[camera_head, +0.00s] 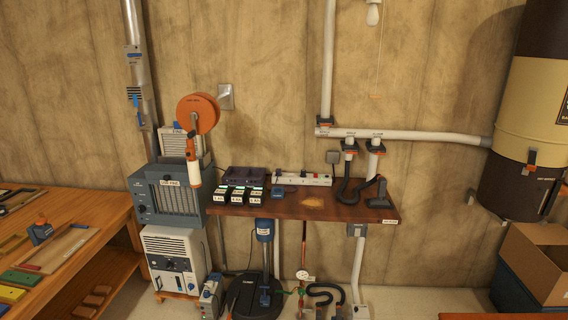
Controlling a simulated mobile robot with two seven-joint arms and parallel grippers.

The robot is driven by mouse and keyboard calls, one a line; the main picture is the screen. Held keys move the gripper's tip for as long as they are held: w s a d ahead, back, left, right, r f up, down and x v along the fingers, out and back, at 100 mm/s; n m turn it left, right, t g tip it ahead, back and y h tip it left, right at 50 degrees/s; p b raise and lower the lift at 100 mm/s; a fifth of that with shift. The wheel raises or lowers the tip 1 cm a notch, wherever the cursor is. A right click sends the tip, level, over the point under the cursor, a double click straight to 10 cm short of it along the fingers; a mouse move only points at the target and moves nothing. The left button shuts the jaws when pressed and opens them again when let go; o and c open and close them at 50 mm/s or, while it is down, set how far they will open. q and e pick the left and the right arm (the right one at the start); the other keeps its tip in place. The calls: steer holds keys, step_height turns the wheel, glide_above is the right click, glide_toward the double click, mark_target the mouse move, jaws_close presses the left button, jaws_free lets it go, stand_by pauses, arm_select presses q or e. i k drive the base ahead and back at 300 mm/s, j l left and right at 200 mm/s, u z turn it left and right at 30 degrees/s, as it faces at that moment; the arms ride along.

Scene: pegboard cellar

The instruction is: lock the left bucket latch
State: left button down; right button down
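A large cylinder (540,95) with a cream body and dark brown top hangs at the right edge, cut off by the frame. Below it is a dark brown bucket (507,188). One latch (532,158) with an orange part and a dark lower part shows at the seam between cream body and bucket. It is too small to tell whether it is locked. No other bucket latch shows; the far right side is out of frame. Neither of my grippers is in view.
An open cardboard box (535,262) on a dark blue bin (512,292) stands below the bucket. A wall bench (310,207) with small devices and hoses is at the middle. A wooden workbench (75,265) is at left. Pale pipe (420,135) runs to the cylinder.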

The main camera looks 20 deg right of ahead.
mark_target(531, 166)
steer(key=i+l+z, duration=0.15)
steer(key=i+z, duration=0.6)
steer(key=i+j+z, duration=0.15)
steer(key=i+z, duration=0.2)
steer(key=i+l+z, duration=0.15)
steer(key=i+z, duration=0.15)
steer(key=i, duration=0.4)
steer(key=i+z, duration=0.3)
steer(key=i, duration=0.45)
